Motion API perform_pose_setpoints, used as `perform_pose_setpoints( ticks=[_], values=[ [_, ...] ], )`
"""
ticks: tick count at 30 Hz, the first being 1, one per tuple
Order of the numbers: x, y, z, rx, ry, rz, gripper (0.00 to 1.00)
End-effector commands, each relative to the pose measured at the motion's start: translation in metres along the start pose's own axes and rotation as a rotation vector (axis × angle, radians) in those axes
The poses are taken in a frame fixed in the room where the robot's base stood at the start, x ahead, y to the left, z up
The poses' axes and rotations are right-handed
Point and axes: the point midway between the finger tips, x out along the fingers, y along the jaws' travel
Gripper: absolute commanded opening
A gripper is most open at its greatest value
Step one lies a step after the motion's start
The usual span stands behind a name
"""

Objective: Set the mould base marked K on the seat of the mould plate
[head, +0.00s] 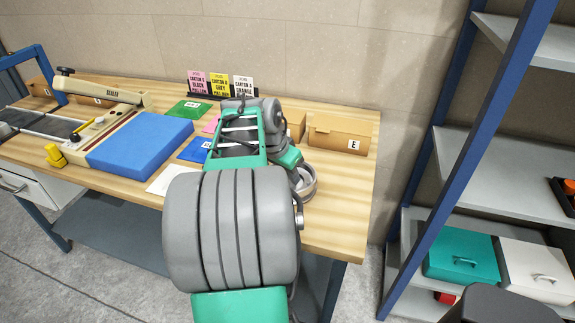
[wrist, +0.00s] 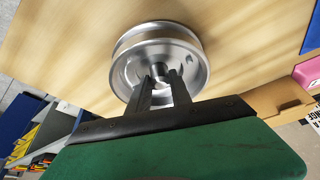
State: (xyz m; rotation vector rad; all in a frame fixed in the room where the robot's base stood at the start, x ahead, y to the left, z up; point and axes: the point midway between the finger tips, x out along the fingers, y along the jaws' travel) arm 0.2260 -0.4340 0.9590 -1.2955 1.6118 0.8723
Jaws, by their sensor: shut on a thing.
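A round silver metal part (wrist: 125,62) with a flanged rim, a hole and a thin centre post is in the wrist view. My gripper (wrist: 163,80) is shut on its centre post. In the head view, part of this round metal part (head: 306,182) shows beside my arm, near the bench's front right. I see no K on it, so I cannot tell if it is the mould base. I cannot tell whether it touches the wood. No mould plate or seat can be made out. My arm hides part of the bench.
The wooden bench (head: 345,205) is bare at the right front. A carton marked E (head: 330,130) stands behind the metal part. Left are a blue block (head: 140,143), a sealer (head: 100,95), a green mat (head: 188,111) and a blue mat (head: 193,150). A shelf rack (head: 490,140) stands right.

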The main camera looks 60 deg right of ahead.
Motion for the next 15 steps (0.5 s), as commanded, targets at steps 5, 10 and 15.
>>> perform_pose_setpoints(
  ticks=[5,10,15],
  values=[
    [-0.0029,-0.0012,-0.0029,0.003,0.008,-0.006,0.00],
    [0.0010,-0.0011,-0.0012,0.003,0.008,-0.006,0.00],
    [0.0019,-0.0003,0.0005,0.001,0.002,-0.002,0.39]
  ],
)
